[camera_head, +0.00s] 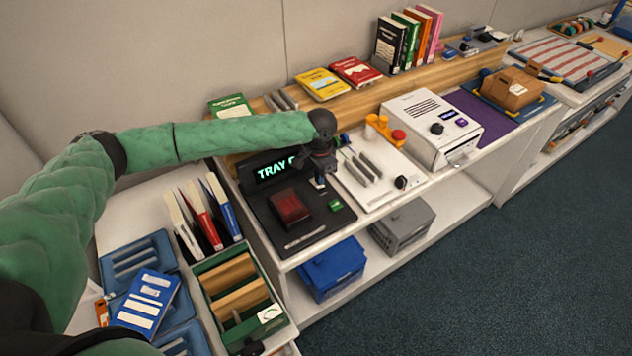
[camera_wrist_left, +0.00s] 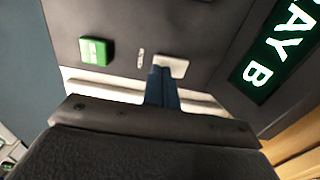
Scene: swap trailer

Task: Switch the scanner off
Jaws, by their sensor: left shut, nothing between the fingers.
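The scanner (camera_head: 268,226) is a black panel with a dark red block (camera_head: 290,208), a green button (camera_head: 335,206) and a raised display with lit green letters reading "TRAY" (camera_head: 272,170). My left gripper (camera_head: 320,184) is over the panel's right part, fingers pointing down and shut, holding nothing. In the left wrist view its blue fingertips (camera_wrist_left: 162,78) are right at a small white switch (camera_wrist_left: 172,64), partly covering it; I cannot tell whether they touch. The green button (camera_wrist_left: 96,50) shows left of it, and the lit display (camera_wrist_left: 275,62) reads "AY B". My right gripper is not in view.
A white board with grey bars (camera_head: 366,172) is right of the scanner, then a white machine (camera_head: 425,118). Books stand on the wooden ledge (camera_head: 462,78) behind. A green crate (camera_head: 272,322) and blue trays (camera_head: 125,245) lie front left. Blue and grey boxes sit on the lower shelf.

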